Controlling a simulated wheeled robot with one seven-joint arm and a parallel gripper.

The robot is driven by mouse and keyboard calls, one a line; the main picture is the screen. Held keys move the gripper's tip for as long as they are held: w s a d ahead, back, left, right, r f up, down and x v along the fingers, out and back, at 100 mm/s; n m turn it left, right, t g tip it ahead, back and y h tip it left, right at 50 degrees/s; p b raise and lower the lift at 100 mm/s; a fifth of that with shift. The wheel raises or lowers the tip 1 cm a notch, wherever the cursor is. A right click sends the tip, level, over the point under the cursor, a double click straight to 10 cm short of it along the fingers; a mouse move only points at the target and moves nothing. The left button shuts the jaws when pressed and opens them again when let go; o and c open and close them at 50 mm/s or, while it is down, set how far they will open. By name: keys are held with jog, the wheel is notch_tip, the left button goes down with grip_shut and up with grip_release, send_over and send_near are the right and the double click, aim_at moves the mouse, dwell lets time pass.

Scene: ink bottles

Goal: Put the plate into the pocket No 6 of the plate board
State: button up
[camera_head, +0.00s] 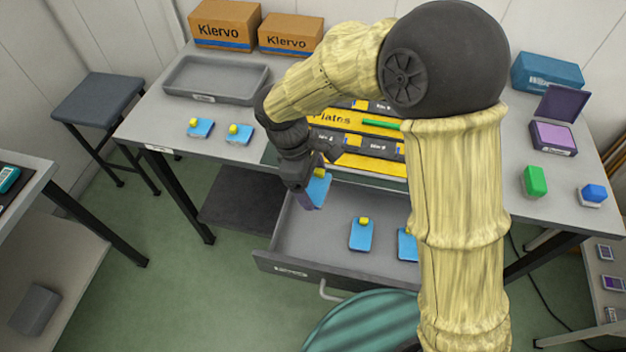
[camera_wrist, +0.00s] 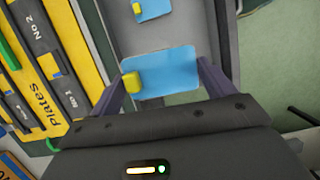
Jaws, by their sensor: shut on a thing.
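My gripper (camera_head: 313,190) is shut on a blue plate (camera_head: 319,188) with a yellow knob, held above the open drawer, near its left end. In the wrist view the held plate (camera_wrist: 170,72) lies between the two purple fingers. The yellow plate board (camera_head: 365,162) with dark pockets lies on the table behind my gripper, partly hidden by my arm. In the wrist view the plate board (camera_wrist: 52,68) is at the left, showing "Plates", a pocket labelled No 2 and one that seems No 1. I cannot make out which pocket is No 6.
The open grey drawer (camera_head: 300,235) holds two more blue plates (camera_head: 361,235) (camera_head: 407,243). Two similar plates (camera_head: 200,128) (camera_head: 239,134) lie on the table's left. A grey tray (camera_head: 215,97) and boxes stand behind. A green block (camera_head: 535,181) and ink pad (camera_head: 553,136) are at the right.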

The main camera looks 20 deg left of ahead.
jog(key=shift+w+d+r+p, duration=0.25)
jog(key=shift+w+p, duration=0.05)
jog(key=shift+p, duration=0.2)
jog(key=w+d+r+m+g+y+p, duration=0.1)
jog(key=w+d+r+m+g+p, duration=0.15)
jog(key=w+d+m+p, duration=0.85)
jog(key=w+d+m+y+p, duration=0.1)
jog(key=d+m+p, duration=0.2)
jog(key=d+p, duration=0.4)
jog(key=w+d+r+m+g+y+p, duration=0.1)
jog(key=d+m+p, duration=0.3)
jog(key=d+p, duration=0.4)
jog(key=d, duration=0.3)
jog(key=shift+w+d+r+m, duration=0.25)
jog(key=shift+w+m, duration=0.05)
